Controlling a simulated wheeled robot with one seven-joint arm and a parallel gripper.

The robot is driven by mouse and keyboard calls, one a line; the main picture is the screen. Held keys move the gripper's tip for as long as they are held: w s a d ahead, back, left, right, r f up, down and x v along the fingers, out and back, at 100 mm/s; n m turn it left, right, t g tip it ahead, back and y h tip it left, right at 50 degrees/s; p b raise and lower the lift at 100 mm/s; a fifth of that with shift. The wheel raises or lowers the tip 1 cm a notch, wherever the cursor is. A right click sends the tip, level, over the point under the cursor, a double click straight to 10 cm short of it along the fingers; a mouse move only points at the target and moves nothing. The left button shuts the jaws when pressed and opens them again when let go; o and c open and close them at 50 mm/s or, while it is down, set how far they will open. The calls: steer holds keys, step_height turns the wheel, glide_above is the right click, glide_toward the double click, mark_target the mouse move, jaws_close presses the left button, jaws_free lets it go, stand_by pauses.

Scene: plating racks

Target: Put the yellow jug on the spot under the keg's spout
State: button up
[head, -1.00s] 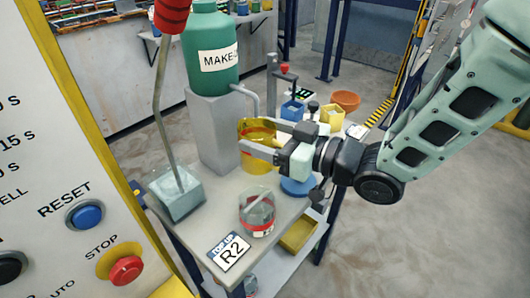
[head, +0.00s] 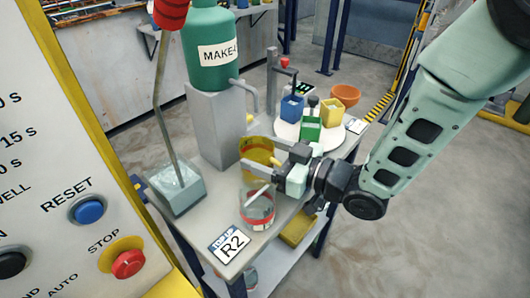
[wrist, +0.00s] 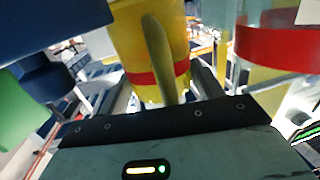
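The yellow jug (head: 257,153) with a red band is between the two fingers of my gripper (head: 262,160). In the wrist view the jug (wrist: 150,45) stands close between the fingers, its handle toward the camera. The gripper looks shut on it. The green keg (head: 210,48) sits on a grey block (head: 215,125). Its grey spout (head: 250,88) bends down above the jug's area. The jug's base is partly hidden by the lower finger and the clear beaker, so I cannot tell whether it touches the table.
A clear red-banded beaker (head: 257,212) stands just in front of the jug. An R2 card (head: 230,244) lies at the front table edge. A white round stand (head: 290,130) holds blue, green and yellow containers behind my gripper.

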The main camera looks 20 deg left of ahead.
steer(key=shift+o, duration=0.3)
steer(key=shift+r+p, duration=0.3)
steer(key=b+v, duration=0.2)
steer(key=v, duration=1)
steer(key=shift+f, duration=0.2)
steer(key=d+m+t+h, duration=0.2)
steer(key=d+m+h, duration=0.3)
steer(key=d+h, duration=0.45)
steer(key=s+d+r+m+g+h, duration=0.1)
steer(key=s+d+g+h, duration=0.1)
steer(key=s, duration=0.5)
steer(key=s+d+r+m+g+h, duration=0.1)
steer(key=s+d+m+g+h, duration=0.1)
steer(key=s+d+h, duration=0.3)
steer(key=s+g, duration=0.1)
steer(key=s, duration=0.1)
steer(key=shift+s+r+g, duration=0.15)
steer(key=shift+s+g, duration=0.15)
steer(key=shift+s, duration=0.05)
